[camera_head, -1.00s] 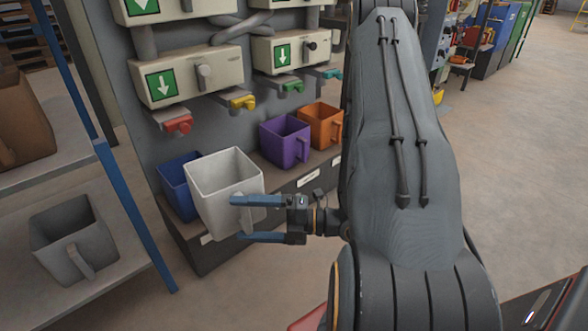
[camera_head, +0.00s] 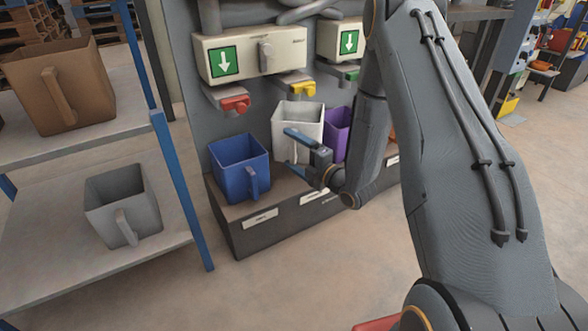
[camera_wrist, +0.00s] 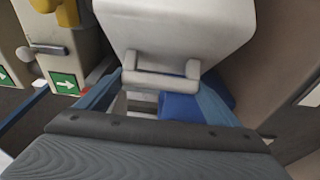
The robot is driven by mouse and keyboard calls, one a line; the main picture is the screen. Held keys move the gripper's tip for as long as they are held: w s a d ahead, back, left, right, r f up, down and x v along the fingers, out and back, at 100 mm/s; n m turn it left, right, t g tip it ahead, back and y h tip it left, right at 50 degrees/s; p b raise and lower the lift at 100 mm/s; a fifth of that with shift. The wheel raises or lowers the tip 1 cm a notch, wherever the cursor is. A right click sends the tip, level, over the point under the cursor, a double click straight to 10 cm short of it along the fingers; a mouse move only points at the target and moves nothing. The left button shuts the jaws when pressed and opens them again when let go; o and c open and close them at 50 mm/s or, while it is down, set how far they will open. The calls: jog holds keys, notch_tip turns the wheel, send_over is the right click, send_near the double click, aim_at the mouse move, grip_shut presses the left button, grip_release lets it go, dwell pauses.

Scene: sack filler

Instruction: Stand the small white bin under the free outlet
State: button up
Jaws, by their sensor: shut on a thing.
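The white bin (camera_head: 284,122) is upright between the blue bin (camera_head: 232,170) and the purple bin (camera_head: 338,128), below the yellow outlet (camera_head: 302,89). My gripper (camera_head: 291,153) is at its front, with blue fingers. In the wrist view the fingers (camera_wrist: 160,95) are on either side of the handle (camera_wrist: 160,84) of the white bin (camera_wrist: 175,25), shut on it. The bin's base is hidden in the head view, so I cannot tell whether it touches the ledge (camera_head: 240,212).
The red outlet (camera_head: 235,104) is above the blue bin. A green outlet (camera_head: 351,76) is further right. An orange bin is mostly behind my arm. At left, a shelf with a blue post (camera_head: 180,190) holds a grey bin (camera_head: 123,205) and a brown bin (camera_head: 60,90).

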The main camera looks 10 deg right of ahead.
jog(key=shift+m+t+h, duration=0.4)
jog(key=shift+m+h, duration=0.1)
jog(key=shift+h, duration=0.2)
jog(key=w+f+b, duration=0.1)
jog(key=f+b, duration=0.1)
jog(key=f, duration=0.1)
jog(key=w+a+f+b, duration=0.1)
jog(key=f, duration=0.2)
jog(key=w+f+b, duration=0.1)
jog(key=f+b, duration=0.1)
jog(key=f, duration=0.1)
jog(key=shift+w+a+b, duration=0.3)
jog(key=shift+w, duration=0.1)
jog(key=shift+f, duration=0.1)
jog(key=o, duration=1.3)
jog(key=shift+c, duration=0.2)
